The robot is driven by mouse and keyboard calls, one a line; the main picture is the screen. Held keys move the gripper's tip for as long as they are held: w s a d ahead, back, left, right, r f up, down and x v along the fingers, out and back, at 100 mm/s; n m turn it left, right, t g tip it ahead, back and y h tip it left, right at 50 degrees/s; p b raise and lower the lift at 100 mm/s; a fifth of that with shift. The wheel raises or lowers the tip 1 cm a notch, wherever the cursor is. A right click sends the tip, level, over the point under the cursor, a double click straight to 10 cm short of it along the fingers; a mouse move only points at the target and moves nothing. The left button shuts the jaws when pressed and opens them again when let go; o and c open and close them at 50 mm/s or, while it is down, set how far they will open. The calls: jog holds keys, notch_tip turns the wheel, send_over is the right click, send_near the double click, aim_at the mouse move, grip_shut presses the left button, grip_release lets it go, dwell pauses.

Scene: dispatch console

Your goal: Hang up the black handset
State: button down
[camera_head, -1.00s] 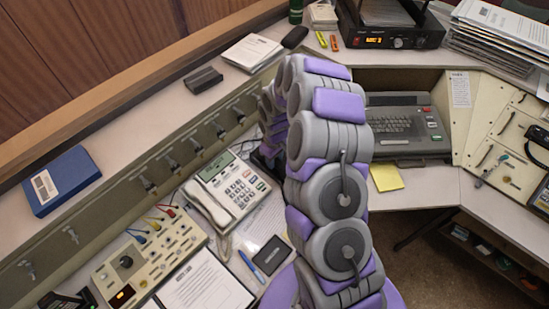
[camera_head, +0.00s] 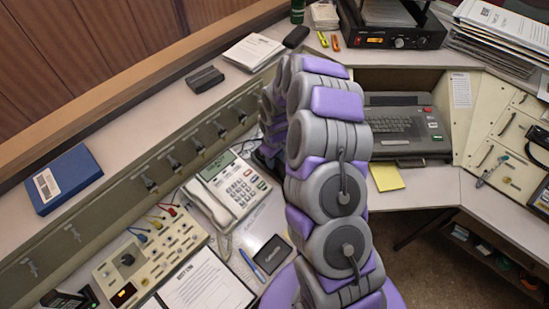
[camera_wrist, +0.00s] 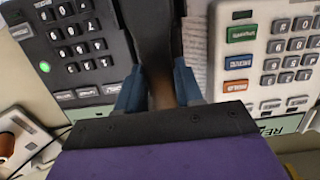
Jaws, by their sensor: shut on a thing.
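In the wrist view, my gripper (camera_wrist: 158,88) has its blue fingertips closed around a dark piece that I take for the black handset (camera_wrist: 152,25). The handset runs up out of the top of the frame, so its far end is not visible. A dark phone with a keypad and a green light (camera_wrist: 75,45) lies to the left of the fingers. A light phone with green, blue and red keys (camera_wrist: 268,55) is on the right. In the head view, my arm hides the gripper and the handset. Whether the handset touches a cradle cannot be told.
The white desk phone (camera_head: 232,188) has its white handset along its left side. A control box (camera_head: 150,255), a clipboard (camera_head: 205,282) and a black card (camera_head: 272,254) lie near it. A blue box (camera_head: 62,180) sits on the ledge. A keyboard unit (camera_head: 405,125) stands right of my arm.

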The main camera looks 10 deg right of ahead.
jog(key=shift+f, duration=0.2)
jog(key=shift+c, duration=0.8)
grip_release()
jog(key=shift+s+d+r+p, duration=0.15)
jog(key=shift+r+p, duration=0.3)
jog(key=shift+r, duration=0.7)
jog(key=shift+s+d+r+p, duration=0.1)
jog(key=shift+r+p, duration=0.4)
jog(key=shift+r, duration=0.65)
jog(key=shift+s+d+r+p, duration=0.15)
jog(key=shift+r+p, duration=0.3)
jog(key=shift+r, duration=0.7)
jog(key=shift+a, duration=0.1)
